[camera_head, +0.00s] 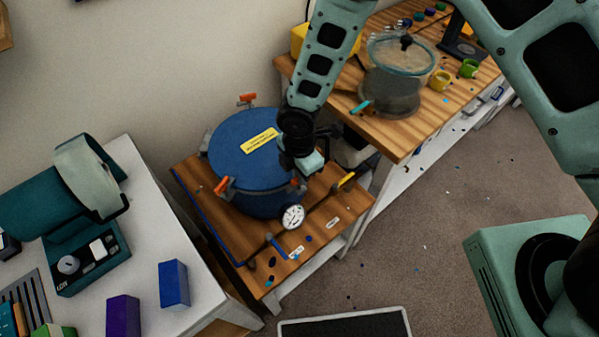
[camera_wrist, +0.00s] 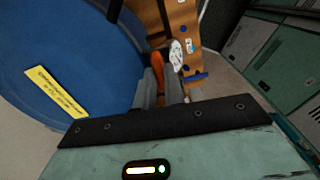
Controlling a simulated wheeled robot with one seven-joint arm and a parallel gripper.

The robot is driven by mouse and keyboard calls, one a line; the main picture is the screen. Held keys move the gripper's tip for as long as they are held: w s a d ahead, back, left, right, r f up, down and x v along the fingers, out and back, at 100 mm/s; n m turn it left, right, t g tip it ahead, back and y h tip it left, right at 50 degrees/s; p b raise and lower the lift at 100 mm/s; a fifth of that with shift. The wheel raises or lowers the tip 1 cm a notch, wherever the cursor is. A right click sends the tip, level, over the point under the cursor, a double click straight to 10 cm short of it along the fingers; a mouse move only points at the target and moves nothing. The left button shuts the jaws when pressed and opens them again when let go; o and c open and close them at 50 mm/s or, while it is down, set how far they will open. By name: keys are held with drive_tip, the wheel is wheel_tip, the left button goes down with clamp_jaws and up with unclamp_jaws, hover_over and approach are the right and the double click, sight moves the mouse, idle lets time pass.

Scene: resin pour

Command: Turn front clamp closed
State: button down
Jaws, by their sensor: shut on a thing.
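A round pressure pot with a blue lid (camera_head: 236,150) and a yellow label stands on a small wooden table. Its lid fills the left of the wrist view (camera_wrist: 60,55). Orange-handled clamps sit around its rim, one at the back (camera_head: 247,98) and one at the left (camera_head: 222,185). My gripper (camera_head: 305,172) is at the right-hand front of the rim. In the wrist view its fingers (camera_wrist: 163,88) are shut on an orange clamp handle (camera_wrist: 157,66). The fingers partly hide this clamp. I cannot tell how far it is turned.
A round white gauge (camera_head: 292,217) sits at the pot's front, close to my gripper. Hoses or valves with blue and yellow handles lie on the wooden table (camera_head: 335,225). A clear pot (camera_head: 390,90) stands on the wooden bench behind. A white worktop (camera_head: 150,235) is at left.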

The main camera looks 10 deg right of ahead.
drive_tip(key=m+b, duration=0.3)
drive_tip(key=shift+f+m, duration=0.15)
drive_tip(key=shift+m, duration=0.25)
drive_tip(key=m+b, duration=0.2)
drive_tip(key=m, duration=0.2)
drive_tip(key=shift+m+b, duration=0.3)
drive_tip(key=shift+b, duration=0.1)
drive_tip(key=m+b, duration=0.2)
drive_tip(key=m, duration=0.2)
drive_tip(key=shift+m, duration=0.3)
drive_tip(key=shift+r+m+b, duration=0.2)
drive_tip(key=shift+m+b, duration=0.45)
drive_tip(key=shift+m, duration=1.45)
drive_tip(key=c, duration=1.5)
unclamp_jaws()
wheel_tip(320, 180, up, 17)
drive_tip(key=shift+r+b, duration=0.2)
drive_tip(key=shift+b, duration=1.05)
